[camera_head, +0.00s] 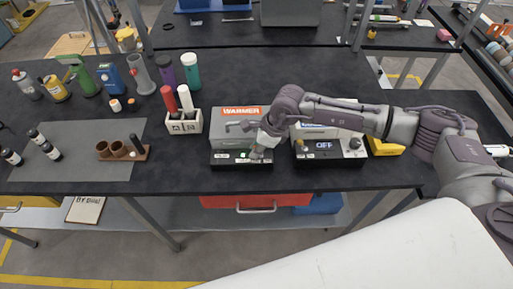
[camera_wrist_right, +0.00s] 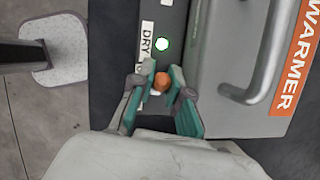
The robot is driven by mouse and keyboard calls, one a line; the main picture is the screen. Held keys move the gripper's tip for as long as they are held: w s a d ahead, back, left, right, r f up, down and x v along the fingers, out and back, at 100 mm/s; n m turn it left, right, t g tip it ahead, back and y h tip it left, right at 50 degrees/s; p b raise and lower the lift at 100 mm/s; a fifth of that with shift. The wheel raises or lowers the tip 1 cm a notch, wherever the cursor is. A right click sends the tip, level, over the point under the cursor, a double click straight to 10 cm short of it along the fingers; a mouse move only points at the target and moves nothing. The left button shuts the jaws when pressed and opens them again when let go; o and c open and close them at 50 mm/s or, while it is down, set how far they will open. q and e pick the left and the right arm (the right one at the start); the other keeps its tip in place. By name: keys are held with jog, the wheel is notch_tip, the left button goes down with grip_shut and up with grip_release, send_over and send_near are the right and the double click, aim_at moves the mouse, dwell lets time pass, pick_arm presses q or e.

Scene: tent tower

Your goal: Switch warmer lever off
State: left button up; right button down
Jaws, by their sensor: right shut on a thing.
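The warmer (camera_head: 224,122) is a grey box with an orange WARMER label and a black front panel, on the dark bench; its side, handle and label also show in the right wrist view (camera_wrist_right: 232,75). My right gripper (camera_head: 256,153) is at the warmer's front panel. In the right wrist view its teal fingers (camera_wrist_right: 161,88) are shut on the lever's orange knob (camera_wrist_right: 161,81). A lit green lamp (camera_wrist_right: 162,43) sits on the panel beside a DRY label (camera_wrist_right: 148,37). The lever's shaft is hidden. My left gripper is not in view.
A device with a display reading OFF (camera_head: 323,146) stands right of the warmer, under my right arm. A white holder (camera_head: 185,127) with red and white bottles stands to its left. A wooden rack (camera_head: 122,154) lies further left on a grey mat. The bench's front edge is close.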

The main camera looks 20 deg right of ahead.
jog(key=shift+w+a+f+h+b, duration=0.1)
jog(key=shift+a+f+h+b, duration=0.15)
jog(key=shift+h+b, duration=0.35)
jog(key=shift+r+h, duration=0.15)
jog(key=shift+h, duration=0.15)
jog(key=c, duration=1.4)
grip_release()
jog(key=v, duration=1.2)
jog(key=shift+w+r, duration=0.1)
jog(key=shift+w, duration=0.1)
